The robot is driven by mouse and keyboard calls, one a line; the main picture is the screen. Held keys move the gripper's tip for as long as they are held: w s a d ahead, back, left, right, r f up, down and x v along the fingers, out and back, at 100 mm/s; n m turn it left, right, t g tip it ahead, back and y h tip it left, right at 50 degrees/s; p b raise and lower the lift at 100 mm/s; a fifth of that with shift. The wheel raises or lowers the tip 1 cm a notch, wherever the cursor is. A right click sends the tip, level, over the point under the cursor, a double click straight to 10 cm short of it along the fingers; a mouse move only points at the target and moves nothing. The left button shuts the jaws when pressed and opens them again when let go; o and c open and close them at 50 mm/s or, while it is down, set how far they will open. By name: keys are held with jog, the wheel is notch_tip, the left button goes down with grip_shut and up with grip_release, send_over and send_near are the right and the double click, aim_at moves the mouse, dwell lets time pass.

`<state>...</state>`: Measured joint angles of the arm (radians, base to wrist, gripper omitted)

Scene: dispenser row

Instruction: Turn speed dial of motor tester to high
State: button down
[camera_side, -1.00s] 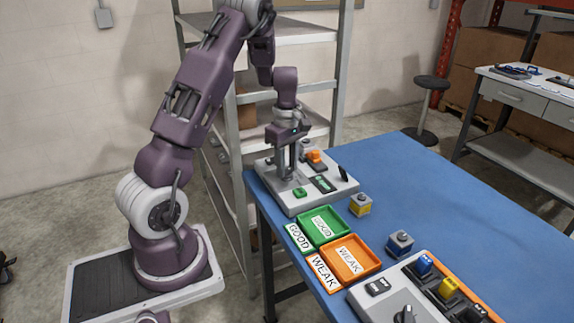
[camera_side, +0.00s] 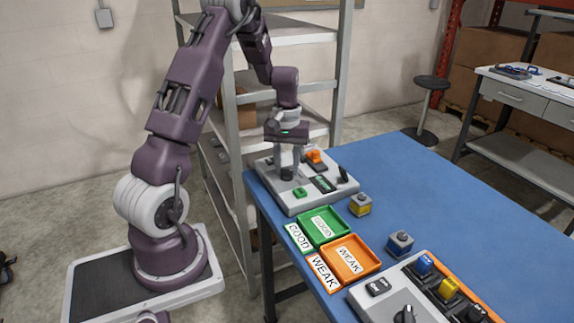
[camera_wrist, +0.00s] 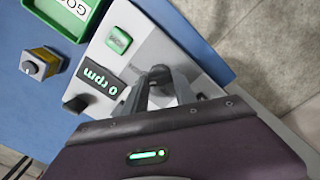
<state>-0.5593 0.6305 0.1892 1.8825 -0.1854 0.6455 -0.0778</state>
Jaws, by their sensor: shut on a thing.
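The dial's pointer and marks cannot be read. The tester's display (camera_wrist: 100,86) reads 0 rpm. A green button (camera_wrist: 119,41) is on the tester, and a black switch or knob (camera_wrist: 76,103) stands beside the display.
An orange part (camera_side: 315,157) stands at the tester's back. A green GOOD tray (camera_side: 304,221) and an orange WEAK tray (camera_side: 373,271) lie in front. Small motor blocks (camera_side: 360,205) (camera_side: 400,243) stand beside them. The table's back right is clear.

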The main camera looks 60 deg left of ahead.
aim_at(287, 170)
jog(key=shift+m, duration=2.3)
jog(key=c, duration=1)
grip_release()
notch_tip(287, 170, up, 7)
jog(key=shift+r, duration=0.1)
